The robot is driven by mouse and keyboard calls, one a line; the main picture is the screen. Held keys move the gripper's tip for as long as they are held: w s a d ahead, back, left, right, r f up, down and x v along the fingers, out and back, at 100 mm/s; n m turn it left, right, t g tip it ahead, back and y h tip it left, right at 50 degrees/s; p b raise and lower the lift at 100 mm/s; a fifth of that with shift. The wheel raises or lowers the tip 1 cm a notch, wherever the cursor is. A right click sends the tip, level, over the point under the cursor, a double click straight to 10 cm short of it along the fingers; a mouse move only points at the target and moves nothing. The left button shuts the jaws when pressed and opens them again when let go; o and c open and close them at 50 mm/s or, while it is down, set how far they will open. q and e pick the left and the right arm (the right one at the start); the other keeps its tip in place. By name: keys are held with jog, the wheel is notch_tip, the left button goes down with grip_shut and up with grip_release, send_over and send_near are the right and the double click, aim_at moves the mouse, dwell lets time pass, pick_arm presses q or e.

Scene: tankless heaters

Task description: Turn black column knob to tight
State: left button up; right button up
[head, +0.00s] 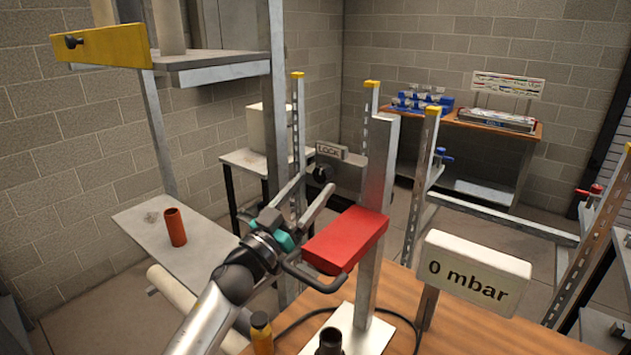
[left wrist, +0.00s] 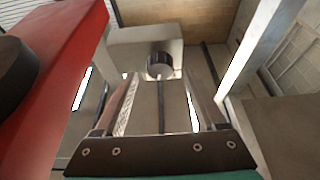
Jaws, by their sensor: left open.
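The black column knob (head: 322,173) sits on a grey column bracket just below a small sign reading LOCK (head: 330,151). In the left wrist view the round dark knob (left wrist: 160,66) shows on a pale block, ahead of my fingers and near the middle of the gap between them. My left gripper (head: 317,182) is open and empty, its two fingers pointing towards the knob. The fingers (left wrist: 160,85) show apart in the left wrist view, with no clear contact with the knob. How far the knob is from the fingertips is hard to tell. My right gripper is not in view.
A red block (head: 345,240) with a dark handle is on a metal post close right of my left gripper. A sign reading 0 mbar (head: 473,268) stands over the wooden table (head: 400,305). A red-brown cylinder (head: 175,227) stands on a grey shelf at left.

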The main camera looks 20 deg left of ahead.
aim_at(322, 174)
pick_arm(q)
jog(key=shift+x, duration=1.2)
grip_shut()
